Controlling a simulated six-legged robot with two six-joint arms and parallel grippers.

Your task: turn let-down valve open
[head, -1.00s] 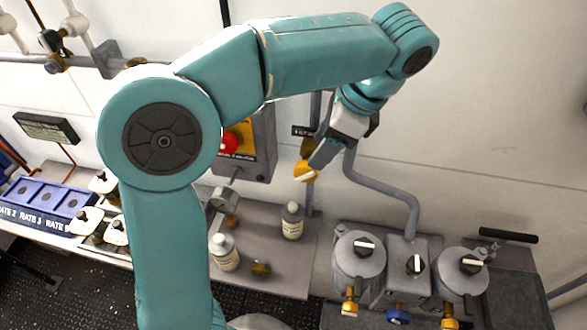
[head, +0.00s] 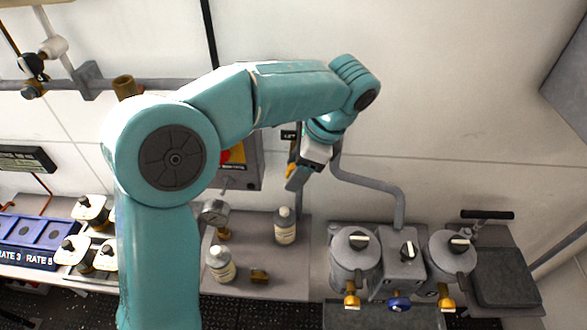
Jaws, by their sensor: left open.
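My left gripper (head: 297,179) is open, with its grey fingers pointing down in front of the wall. An orange handle (head: 289,170), which looks like the let-down valve's, shows just left of the fingers. It sits on a vertical grey pipe (head: 299,206) under a small black label (head: 288,134) whose text I cannot read in full. The gripper hides most of the handle. I cannot tell whether the fingers touch it or straddle it. My right gripper is not in view.
A grey box with a red button (head: 226,155) stands behind my arm. Two labelled bottles (head: 285,226) (head: 221,264) and a gauge (head: 215,212) are on the shelf below. Grey canisters (head: 355,262) with several coloured taps stand at right. A blue rack (head: 35,232) is at far left.

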